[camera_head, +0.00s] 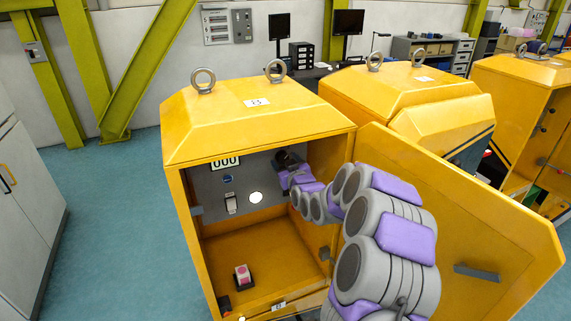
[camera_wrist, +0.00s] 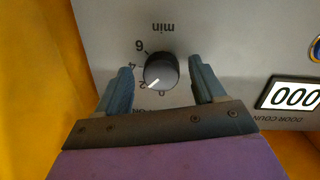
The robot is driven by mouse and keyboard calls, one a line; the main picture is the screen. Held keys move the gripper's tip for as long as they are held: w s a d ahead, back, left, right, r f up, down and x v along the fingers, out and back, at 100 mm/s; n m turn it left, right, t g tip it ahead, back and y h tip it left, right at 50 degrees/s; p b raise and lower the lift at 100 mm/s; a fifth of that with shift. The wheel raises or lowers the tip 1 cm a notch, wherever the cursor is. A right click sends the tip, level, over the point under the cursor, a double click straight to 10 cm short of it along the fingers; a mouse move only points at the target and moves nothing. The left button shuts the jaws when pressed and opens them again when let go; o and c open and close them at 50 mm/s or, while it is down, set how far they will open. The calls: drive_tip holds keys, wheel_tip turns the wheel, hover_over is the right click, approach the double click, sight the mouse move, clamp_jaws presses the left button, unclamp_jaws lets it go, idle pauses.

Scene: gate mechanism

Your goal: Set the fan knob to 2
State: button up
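A round black knob (camera_wrist: 161,71) with a white pointer line sits on a grey panel (camera_wrist: 240,40) in the wrist view. The scale around it reads 0, 2, 4, 6 and "min", upside down. The pointer points lower left, close to the 2. My gripper (camera_wrist: 160,64) is open, with one finger on each side of the knob and a visible gap on both sides. Part of the label below the knob is hidden by my gripper. In the head view my gripper (camera_head: 287,160) is at the panel inside the open yellow cabinet (camera_head: 255,122) and hides the knob.
A counter display reading 000 (camera_wrist: 295,95) is right of the knob. A pink button box (camera_head: 242,277) stands on the cabinet floor. The open door (camera_head: 480,225) is to the right of my arm.

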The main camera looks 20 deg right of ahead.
drive_tip(key=s+a+r+b, duration=0.1)
drive_tip(key=s+b, duration=0.6)
drive_tip(key=s, duration=1)
drive_tip(key=shift+a+r, duration=0.15)
drive_tip(key=shift+s, duration=0.15)
idle(0.8)
